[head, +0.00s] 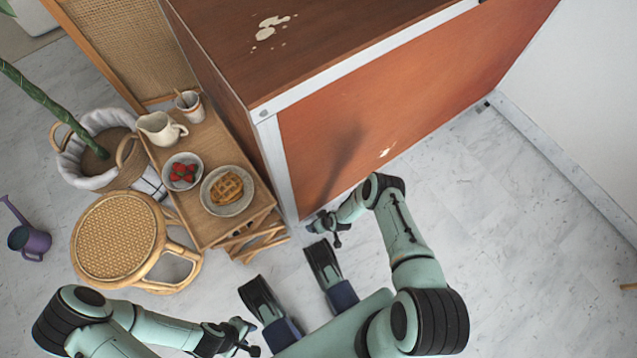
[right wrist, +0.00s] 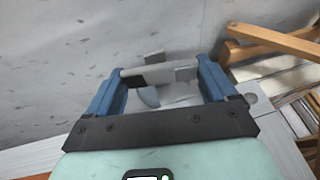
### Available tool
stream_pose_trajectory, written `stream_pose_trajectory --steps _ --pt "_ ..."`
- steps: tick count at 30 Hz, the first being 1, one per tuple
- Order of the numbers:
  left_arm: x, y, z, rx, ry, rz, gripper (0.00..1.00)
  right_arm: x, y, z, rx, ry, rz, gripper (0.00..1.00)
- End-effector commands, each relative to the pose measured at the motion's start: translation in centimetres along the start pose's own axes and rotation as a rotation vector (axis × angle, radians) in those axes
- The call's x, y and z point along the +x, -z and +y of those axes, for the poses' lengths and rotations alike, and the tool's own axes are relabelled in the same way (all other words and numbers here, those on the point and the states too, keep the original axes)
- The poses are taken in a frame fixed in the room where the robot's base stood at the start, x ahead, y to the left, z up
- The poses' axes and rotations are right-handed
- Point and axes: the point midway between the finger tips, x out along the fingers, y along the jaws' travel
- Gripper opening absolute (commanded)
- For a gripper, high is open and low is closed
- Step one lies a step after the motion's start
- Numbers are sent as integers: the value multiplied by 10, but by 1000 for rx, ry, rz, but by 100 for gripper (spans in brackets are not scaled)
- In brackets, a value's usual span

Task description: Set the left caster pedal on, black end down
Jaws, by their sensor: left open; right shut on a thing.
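My right gripper (head: 326,229) is low beside the near bottom corner of the orange-sided cart (head: 385,120). In the right wrist view, its blue fingers (right wrist: 158,70) are shut on a small light grey pedal (right wrist: 183,72) that spans the gap between them. A black end (right wrist: 132,83) shows at the pedal's left. Pale grey caster parts (right wrist: 172,94) show just behind it. I cannot make out the pedal or caster in the head view. My left gripper (head: 249,339) is open and empty over the floor, well away from the cart.
A wooden side table (head: 205,232) with a waffle plate (head: 228,190), a strawberry bowl (head: 183,171) and a jug (head: 162,129) stands close left of the cart corner. A rattan stool (head: 120,235) is further left.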

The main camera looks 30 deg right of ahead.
Motion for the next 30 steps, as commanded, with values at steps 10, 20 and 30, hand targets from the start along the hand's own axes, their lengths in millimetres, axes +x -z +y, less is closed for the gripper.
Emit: stream_pose_trajectory --steps 10,20,30 --pt "0 -1 -1 -2 2 -4 43 0 1 2 38 82 3 55" --pt "1 -1 -1 -2 2 -4 43 0 1 2 38 88 3 55" --pt "0 -1 -1 -1 1 -4 43 0 1 2 38 89 2 100"
